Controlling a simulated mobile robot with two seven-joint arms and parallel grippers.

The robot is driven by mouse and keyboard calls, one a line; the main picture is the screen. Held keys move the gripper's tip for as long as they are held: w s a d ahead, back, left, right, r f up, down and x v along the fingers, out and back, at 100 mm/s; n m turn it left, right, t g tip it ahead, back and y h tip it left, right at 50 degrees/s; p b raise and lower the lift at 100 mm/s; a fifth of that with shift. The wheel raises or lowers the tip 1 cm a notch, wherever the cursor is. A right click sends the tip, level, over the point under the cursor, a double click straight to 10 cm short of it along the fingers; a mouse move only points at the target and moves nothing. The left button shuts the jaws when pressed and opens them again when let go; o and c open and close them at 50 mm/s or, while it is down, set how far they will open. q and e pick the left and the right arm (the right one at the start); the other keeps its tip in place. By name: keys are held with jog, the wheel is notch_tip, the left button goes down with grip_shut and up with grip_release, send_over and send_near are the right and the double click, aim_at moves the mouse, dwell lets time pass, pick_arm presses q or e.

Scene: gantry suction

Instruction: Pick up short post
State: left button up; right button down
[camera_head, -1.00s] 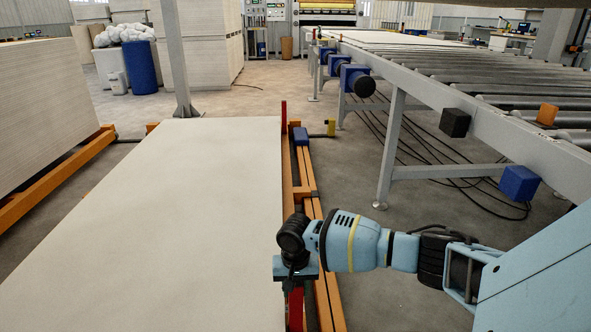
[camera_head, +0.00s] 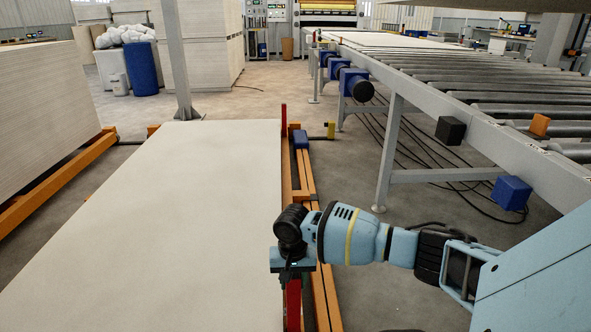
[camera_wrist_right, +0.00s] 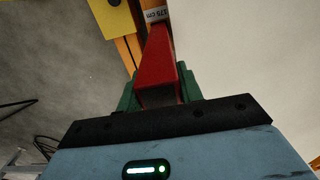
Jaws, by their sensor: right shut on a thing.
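A short red post (camera_head: 293,300) stands at the near right edge of the big pale board (camera_head: 190,220). My right gripper (camera_head: 292,272) is at its upper part, with the hand just above the board's edge. In the right wrist view the red post (camera_wrist_right: 160,70) lies between the green fingers of my right gripper (camera_wrist_right: 160,92), which is shut on it. The post's lower end is hidden. A second red post (camera_head: 284,122) stands at the far right corner of the board. My left gripper is not in view.
Orange rails (camera_head: 308,190) with a blue block (camera_head: 300,138) run along the board's right side. A roller conveyor (camera_head: 440,100) stands to the right, with grey legs and loose cables beneath. Board stacks (camera_head: 45,110) stand left.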

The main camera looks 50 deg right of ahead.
notch_tip(320, 180, up, 11)
jog(key=p, duration=0.4)
jog(key=shift+w+r, duration=0.1)
jog(key=shift+r, duration=0.05)
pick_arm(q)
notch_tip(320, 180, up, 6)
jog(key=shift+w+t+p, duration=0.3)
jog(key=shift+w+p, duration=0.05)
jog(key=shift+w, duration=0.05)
pick_arm(e)
jog(key=shift+r, duration=0.8)
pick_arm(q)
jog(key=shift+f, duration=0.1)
pick_arm(e)
jog(key=shift+f, duration=0.1)
